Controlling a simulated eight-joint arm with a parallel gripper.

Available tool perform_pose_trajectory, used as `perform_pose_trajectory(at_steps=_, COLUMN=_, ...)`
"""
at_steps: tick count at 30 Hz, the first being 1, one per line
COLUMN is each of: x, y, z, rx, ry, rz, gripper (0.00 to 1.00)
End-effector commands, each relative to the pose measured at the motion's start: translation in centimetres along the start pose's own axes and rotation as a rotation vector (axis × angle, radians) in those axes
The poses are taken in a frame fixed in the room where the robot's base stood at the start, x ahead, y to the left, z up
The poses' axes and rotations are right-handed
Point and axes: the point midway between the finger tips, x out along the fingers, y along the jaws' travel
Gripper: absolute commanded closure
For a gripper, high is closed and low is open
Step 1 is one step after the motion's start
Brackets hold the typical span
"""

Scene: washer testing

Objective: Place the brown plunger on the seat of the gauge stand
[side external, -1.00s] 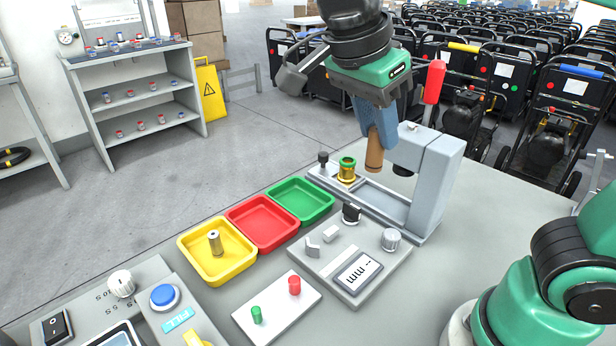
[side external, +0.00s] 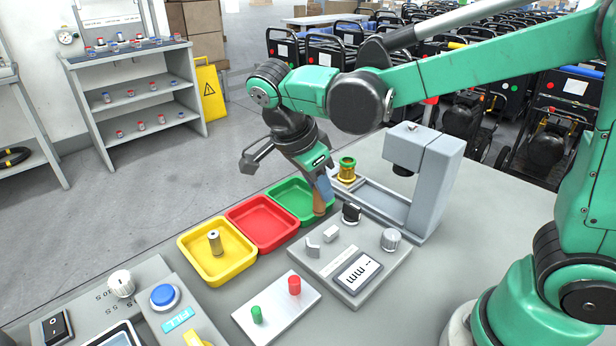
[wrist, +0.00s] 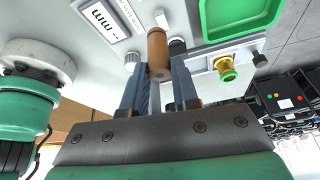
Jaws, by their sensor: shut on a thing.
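The brown plunger (side external: 319,206) is held upright in my gripper (side external: 323,188). In the side view it overlaps the right end of the green tray; whether it touches anything is unclear. In the wrist view the plunger (wrist: 157,48) sits between the two blue fingers (wrist: 159,70), with its end sticking out past them. The grey gauge stand (side external: 437,170) is to the right of my gripper, its arm overhanging a flat base. A brass-and-green cup-like piece (side external: 347,169) stands upright at the base's left end, behind and right of the plunger. I cannot tell whether this is the seat.
A green tray (side external: 283,188), an empty red tray (side external: 262,222) and a yellow tray (side external: 206,268) holding a metal pin (side external: 215,242) form a row on the left. The gauge panel (side external: 331,266) with knobs stands in front of the stand.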

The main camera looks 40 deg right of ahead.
Motion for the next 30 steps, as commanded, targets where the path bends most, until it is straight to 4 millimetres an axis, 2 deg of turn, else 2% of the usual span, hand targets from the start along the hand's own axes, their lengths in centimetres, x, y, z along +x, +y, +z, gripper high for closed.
perform_pose_trajectory(at_steps=1, x=1.1, y=-0.1, z=0.5, rx=0.0, ry=0.0, rz=0.0, gripper=1.0)
perform_pose_trajectory(at_steps=4, x=2.7, y=0.0, z=1.1, rx=0.0, ry=0.0, rz=0.0, gripper=1.0)
perform_pose_trajectory(at_steps=11, x=4.5, y=0.0, z=1.9, rx=0.0, ry=0.0, rz=0.0, gripper=1.0)
perform_pose_trajectory(at_steps=18, x=7.2, y=0.0, z=3.0, rx=0.0, ry=0.0, rz=0.0, gripper=1.0)
perform_pose_trajectory(at_steps=30, x=7.7, y=0.0, z=3.2, rx=0.0, ry=0.0, rz=0.0, gripper=1.0)
